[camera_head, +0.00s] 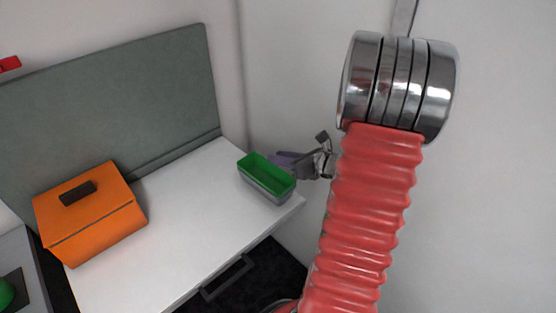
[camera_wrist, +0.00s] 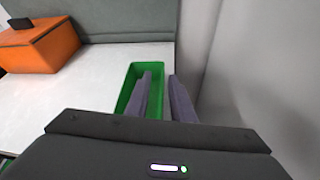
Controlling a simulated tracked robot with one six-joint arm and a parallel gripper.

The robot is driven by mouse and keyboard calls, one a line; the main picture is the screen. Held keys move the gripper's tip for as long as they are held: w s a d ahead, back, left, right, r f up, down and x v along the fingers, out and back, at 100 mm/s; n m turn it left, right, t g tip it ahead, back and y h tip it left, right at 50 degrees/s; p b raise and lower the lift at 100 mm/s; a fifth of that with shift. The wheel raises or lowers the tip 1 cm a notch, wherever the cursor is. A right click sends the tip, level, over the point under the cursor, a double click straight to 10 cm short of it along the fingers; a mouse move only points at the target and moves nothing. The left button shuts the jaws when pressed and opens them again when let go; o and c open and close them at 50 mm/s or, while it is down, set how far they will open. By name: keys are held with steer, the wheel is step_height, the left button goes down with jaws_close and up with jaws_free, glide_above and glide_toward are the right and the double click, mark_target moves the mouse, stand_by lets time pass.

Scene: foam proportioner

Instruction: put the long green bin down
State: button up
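The long green bin (camera_head: 267,178) is at the right end of the white table, upright, with a green inside and grey outer sides in the head view. It appears to rest on the table top. In the wrist view the bin (camera_wrist: 127,92) lies just ahead of the fingers. My gripper (camera_head: 290,160) is at the bin's far right side. In the wrist view my gripper (camera_wrist: 162,78) has one finger over the bin's inside and the other outside its right wall. A green gap shows between the fingers, so they look apart. The fingertips' contact with the wall is not clear.
An orange box (camera_head: 92,215) with a dark handle stands at the table's left. The white table (camera_head: 190,215) is clear between box and bin. A grey panel (camera_head: 110,95) rises behind the table. Pale walls (camera_head: 285,70) stand close behind and right of the bin.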

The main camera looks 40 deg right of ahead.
steer(key=v, duration=1.1)
stand_by(0.6)
steer(key=w+a+r+n+g+y, duration=0.15)
steer(key=a+n+g, duration=0.25)
steer(key=a+n, duration=0.6)
steer(key=a+r+n+g+y, duration=0.1)
steer(key=a+n+g+y, duration=0.2)
steer(key=a+n, duration=0.7)
steer(key=s+a+r+n+h, duration=0.3)
steer(key=a+n, duration=0.3)
steer(key=n, duration=0.2)
steer(key=s+a+r+n+h, duration=0.3)
steer(key=a+r+n, duration=0.1)
steer(key=a+n, duration=0.3)
steer(key=shift+s+n+g, duration=0.4)
steer(key=shift+n, duration=0.5)
steer(key=shift+a, duration=0.25)
